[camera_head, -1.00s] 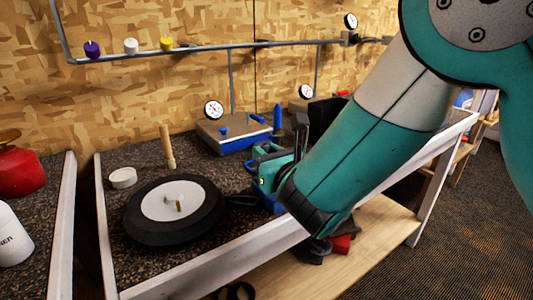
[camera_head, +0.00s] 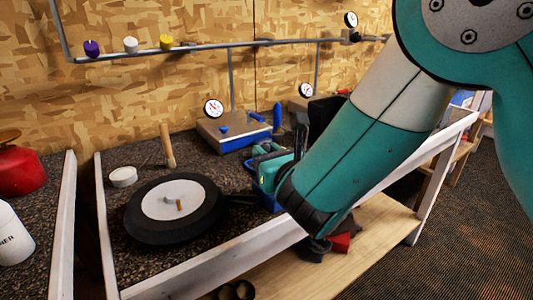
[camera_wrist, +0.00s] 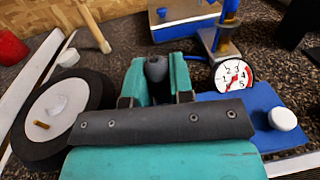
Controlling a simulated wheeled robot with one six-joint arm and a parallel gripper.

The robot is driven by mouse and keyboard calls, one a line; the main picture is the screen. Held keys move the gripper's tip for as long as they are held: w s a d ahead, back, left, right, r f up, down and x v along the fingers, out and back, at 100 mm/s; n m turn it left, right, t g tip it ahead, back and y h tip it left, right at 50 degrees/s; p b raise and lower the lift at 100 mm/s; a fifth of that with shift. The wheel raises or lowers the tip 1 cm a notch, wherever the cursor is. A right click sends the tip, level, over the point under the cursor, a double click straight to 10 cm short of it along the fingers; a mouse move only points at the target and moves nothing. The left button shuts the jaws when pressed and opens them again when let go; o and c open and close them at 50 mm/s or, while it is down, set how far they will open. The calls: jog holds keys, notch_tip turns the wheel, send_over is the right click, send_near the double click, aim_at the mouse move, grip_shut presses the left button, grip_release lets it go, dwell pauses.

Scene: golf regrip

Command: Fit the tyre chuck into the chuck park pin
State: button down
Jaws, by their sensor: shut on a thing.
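My gripper (camera_wrist: 157,76) is shut on a dark, rounded piece (camera_wrist: 156,68) between its teal fingers, which looks like the tyre chuck. Only its top shows; its lower part is hidden by the dark palm bar. In the head view my gripper (camera_head: 268,163) is low over the bench, right of the wheel, and my forearm covers part of it. A blue upright post (camera_head: 277,116) stands behind it, also in the wrist view (camera_wrist: 228,30). I cannot tell whether this is the chuck park pin.
A black tyre on a white hub (camera_head: 178,204) lies left of my gripper. A blue plate with a white knob (camera_wrist: 283,118) and a dial gauge (camera_wrist: 233,75) are at right in the wrist view. A silver-blue box (camera_head: 232,133) and a wooden-handled tool (camera_head: 167,147) stand behind.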

jog(key=shift+f+b, duration=0.95)
jog(key=shift+f, duration=0.25)
dwell(0.3)
jog(key=c, duration=0.9)
grip_release()
jog(key=shift+s, duration=0.1)
jog(key=shift+s+d+f+b, duration=0.15)
jog(key=shift+b, duration=0.2)
jog(key=shift+b+v, duration=8.45)
jog(key=shift+b, duration=0.75)
